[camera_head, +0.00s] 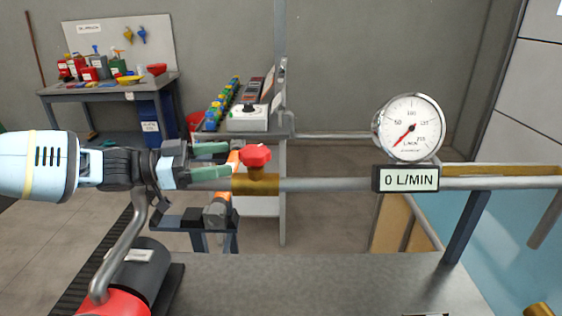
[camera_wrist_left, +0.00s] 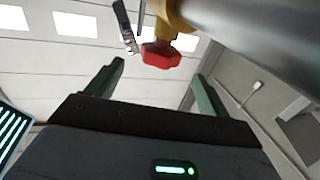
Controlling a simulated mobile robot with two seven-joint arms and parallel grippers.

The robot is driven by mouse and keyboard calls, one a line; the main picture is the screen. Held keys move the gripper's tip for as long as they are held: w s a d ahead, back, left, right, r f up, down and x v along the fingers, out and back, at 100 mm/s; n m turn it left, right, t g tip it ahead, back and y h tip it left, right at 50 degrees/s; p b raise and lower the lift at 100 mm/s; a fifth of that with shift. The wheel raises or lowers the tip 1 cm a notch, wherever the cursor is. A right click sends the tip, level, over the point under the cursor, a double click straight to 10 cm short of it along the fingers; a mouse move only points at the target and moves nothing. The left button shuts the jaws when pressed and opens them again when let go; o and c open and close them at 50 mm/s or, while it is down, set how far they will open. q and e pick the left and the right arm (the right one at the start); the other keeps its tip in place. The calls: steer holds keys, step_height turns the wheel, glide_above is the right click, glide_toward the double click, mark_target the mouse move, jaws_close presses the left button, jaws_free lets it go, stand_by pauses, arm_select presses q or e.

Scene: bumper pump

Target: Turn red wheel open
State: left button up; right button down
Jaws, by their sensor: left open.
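The red wheel (camera_head: 256,156) sits on top of a brass valve (camera_head: 256,182) in a grey horizontal pipe (camera_head: 320,185). My left gripper (camera_head: 228,160) comes in from the left and is open, its green-grey fingers reaching toward the wheel but seemingly short of it. In the left wrist view the red wheel (camera_wrist_left: 161,55) shows beyond and between the two spread fingers, with the brass valve (camera_wrist_left: 172,15) above it. No contact with the wheel shows. My right gripper is in neither view.
A round gauge (camera_head: 410,128) stands on the pipe, its needle low, above a sign reading 0 L/MIN (camera_head: 409,178). A dark pump motor (camera_head: 140,268) with a red part is below my left arm. A grey table (camera_head: 320,285) lies in front. A workbench (camera_head: 110,84) stands behind.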

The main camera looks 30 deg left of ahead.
mark_target(254, 150)
arm_select(q)
steer(key=b+x, duration=0.3)
steer(key=x, duration=0.2)
steer(key=shift+w+d+f, duration=0.15)
steer(key=shift+w+d, duration=0.1)
steer(key=shift+b+x, duration=0.45)
steer(key=shift+x, duration=0.6)
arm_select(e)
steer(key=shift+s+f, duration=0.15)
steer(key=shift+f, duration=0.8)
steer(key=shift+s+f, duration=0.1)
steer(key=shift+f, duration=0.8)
arm_select(q)
steer(key=c, duration=1)
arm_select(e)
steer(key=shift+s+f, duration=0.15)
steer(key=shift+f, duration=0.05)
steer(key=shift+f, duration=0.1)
